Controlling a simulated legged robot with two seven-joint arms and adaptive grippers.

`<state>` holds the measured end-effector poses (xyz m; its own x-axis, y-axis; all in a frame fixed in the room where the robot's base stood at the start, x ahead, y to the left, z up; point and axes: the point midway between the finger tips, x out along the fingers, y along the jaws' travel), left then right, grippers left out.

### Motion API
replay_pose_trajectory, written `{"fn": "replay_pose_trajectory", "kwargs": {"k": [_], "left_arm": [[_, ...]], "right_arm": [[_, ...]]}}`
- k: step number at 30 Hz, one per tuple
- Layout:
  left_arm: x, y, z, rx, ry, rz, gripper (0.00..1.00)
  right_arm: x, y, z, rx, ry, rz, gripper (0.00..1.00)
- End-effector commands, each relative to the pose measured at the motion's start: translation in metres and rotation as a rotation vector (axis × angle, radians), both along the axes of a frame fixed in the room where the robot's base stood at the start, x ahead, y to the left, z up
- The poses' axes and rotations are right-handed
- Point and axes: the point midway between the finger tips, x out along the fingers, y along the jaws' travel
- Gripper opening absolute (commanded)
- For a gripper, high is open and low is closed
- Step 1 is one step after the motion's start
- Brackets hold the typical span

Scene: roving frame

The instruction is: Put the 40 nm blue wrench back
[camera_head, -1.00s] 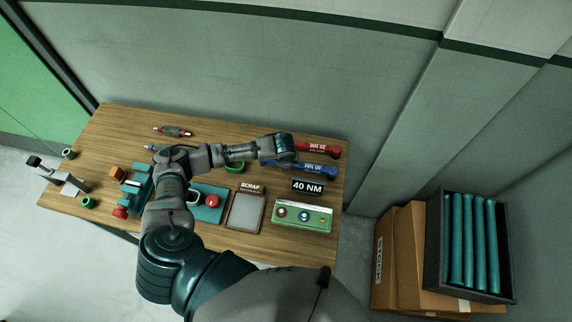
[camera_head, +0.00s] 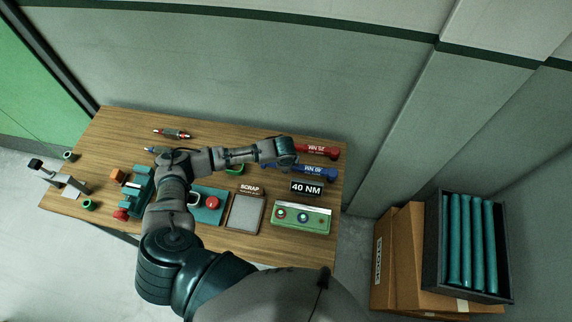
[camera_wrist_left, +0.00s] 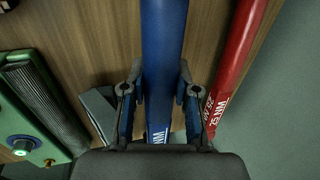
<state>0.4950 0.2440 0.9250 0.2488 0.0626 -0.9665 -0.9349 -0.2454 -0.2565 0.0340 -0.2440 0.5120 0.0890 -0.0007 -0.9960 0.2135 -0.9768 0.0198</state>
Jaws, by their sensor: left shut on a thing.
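The blue wrench (camera_head: 313,171) with a "40 NM" style label lies at the right end of the bench, next to the red wrench (camera_head: 320,152) labelled 25 NM. My left gripper (camera_head: 287,160) reaches across the bench onto the blue wrench. In the left wrist view its two fingers (camera_wrist_left: 160,98) stand on either side of the blue wrench (camera_wrist_left: 163,40) and are shut on it. The red wrench (camera_wrist_left: 240,50) runs beside it to the right, apart from the fingers. I cannot tell whether the blue wrench is lifted. My right gripper is not in view.
A black "40 NM" sign (camera_head: 306,188) and a green button box (camera_head: 301,218) stand in front of the blue wrench. A scrap tray (camera_head: 244,215) is left of the box. The wall is close behind the bench. Boxes (camera_head: 400,250) stand on the floor at right.

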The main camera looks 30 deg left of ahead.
Motion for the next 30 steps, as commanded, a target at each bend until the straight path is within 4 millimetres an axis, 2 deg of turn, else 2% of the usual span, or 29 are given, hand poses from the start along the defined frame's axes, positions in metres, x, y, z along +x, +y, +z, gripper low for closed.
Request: {"fn": "replay_pose_trajectory", "kwargs": {"k": [8, 30], "left_arm": [[0.001, 0.001, -0.001, -0.003, -0.002, 0.000, 0.00], [0.001, 0.000, -0.018, -0.003, -0.002, -0.001, 0.00]], "right_arm": [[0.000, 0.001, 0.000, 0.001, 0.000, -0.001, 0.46], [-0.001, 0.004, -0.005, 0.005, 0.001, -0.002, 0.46]]}}
